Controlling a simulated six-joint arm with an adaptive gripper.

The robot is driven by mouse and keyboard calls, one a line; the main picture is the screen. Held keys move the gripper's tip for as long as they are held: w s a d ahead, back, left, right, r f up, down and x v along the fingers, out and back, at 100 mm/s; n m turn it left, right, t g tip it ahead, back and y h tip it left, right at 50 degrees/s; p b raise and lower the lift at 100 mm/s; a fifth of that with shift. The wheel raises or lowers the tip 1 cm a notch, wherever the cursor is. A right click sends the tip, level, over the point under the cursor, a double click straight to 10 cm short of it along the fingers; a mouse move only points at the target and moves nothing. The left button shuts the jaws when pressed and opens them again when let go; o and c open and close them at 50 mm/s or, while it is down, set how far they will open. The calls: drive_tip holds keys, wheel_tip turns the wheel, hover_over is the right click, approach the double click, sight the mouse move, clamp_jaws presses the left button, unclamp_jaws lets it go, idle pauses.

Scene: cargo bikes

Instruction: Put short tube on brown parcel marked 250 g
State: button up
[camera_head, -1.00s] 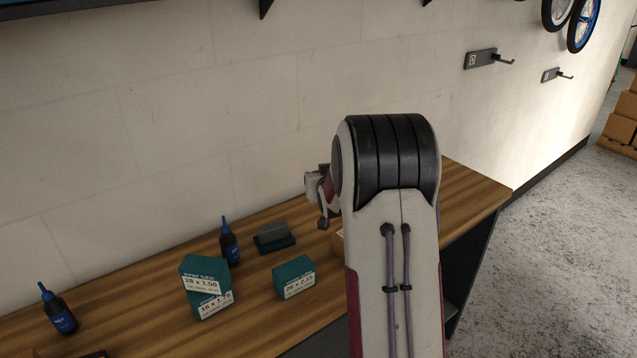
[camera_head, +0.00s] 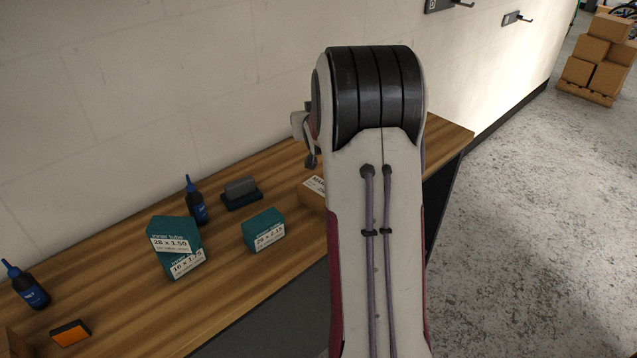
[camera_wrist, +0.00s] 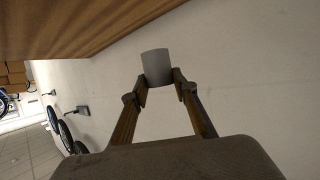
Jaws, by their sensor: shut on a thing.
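My gripper (camera_wrist: 160,82) is shut on a short grey tube (camera_wrist: 156,65), held between its two fingertips in the wrist view. The tube is clear of the wooden bench there, with the pale wall behind. In the head view, my arm hides the fingers and the tube. A brown parcel (camera_head: 314,198) with a white label stands on the bench, partly hidden behind my arm. Its label is too small and covered to read fully, so I cannot tell whether it says 250 g.
Stacked teal inner tube boxes (camera_head: 174,234), another teal box (camera_head: 264,230), a dark block (camera_head: 240,192) and blue-capped bottles (camera_head: 197,205) stand on the wooden bench (camera_head: 125,312). An orange-topped item (camera_head: 70,333) lies front left. A brown edge (camera_head: 10,345) shows at lower left.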

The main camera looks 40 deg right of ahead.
drive_tip(key=s+d+r, duration=0.3)
drive_tip(key=s+r, duration=0.1)
drive_tip(key=s, duration=0.2)
drive_tip(key=n+t+y, duration=0.2)
drive_tip(key=n+y, duration=0.2)
drive_tip(key=y, duration=0.1)
hover_over(321, 196)
drive_tip(key=w+d, duration=0.1)
drive_tip(key=d, duration=0.1)
drive_tip(key=shift+f, duration=0.4)
drive_tip(key=shift+f, duration=3.15)
drive_tip(key=shift+f, duration=1.85)
